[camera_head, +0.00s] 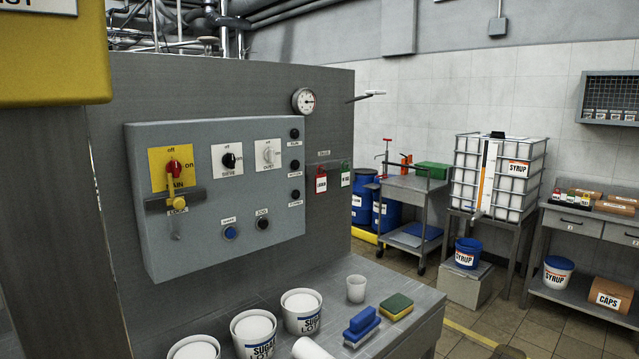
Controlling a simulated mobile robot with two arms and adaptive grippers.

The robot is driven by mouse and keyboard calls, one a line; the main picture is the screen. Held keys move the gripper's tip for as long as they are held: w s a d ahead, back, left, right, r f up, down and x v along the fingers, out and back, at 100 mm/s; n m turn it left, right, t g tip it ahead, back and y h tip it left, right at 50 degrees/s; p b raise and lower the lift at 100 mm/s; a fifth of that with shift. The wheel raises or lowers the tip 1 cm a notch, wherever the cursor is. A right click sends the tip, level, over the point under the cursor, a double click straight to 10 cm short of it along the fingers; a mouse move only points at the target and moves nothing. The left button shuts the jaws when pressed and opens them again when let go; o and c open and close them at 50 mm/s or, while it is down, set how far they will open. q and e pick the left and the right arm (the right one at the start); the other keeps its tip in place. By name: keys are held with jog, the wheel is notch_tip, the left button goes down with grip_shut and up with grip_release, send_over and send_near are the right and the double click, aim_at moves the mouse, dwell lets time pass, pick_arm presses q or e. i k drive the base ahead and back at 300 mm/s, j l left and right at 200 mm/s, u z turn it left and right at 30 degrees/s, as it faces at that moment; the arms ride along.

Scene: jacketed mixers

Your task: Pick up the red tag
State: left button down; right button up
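The red tag (321,181) hangs on the side of the grey machine housing, just right of the control box. It bears white lettering. A green tag (346,175) hangs to its right, on the same small rail. Both hang clear of the bench below. Neither of my grippers shows clearly in the head view.
A gauge (304,101) sits above.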

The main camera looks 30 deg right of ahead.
aim_at(321, 180)
jog(key=l+u, duration=0.15)
jog(key=l, duration=0.7)
jog(key=l+u, duration=0.15)
jog(key=l, duration=0.65)
jog(key=k+l+u, duration=0.2)
jog(key=l, duration=0.65)
jog(key=i, duration=0.1)
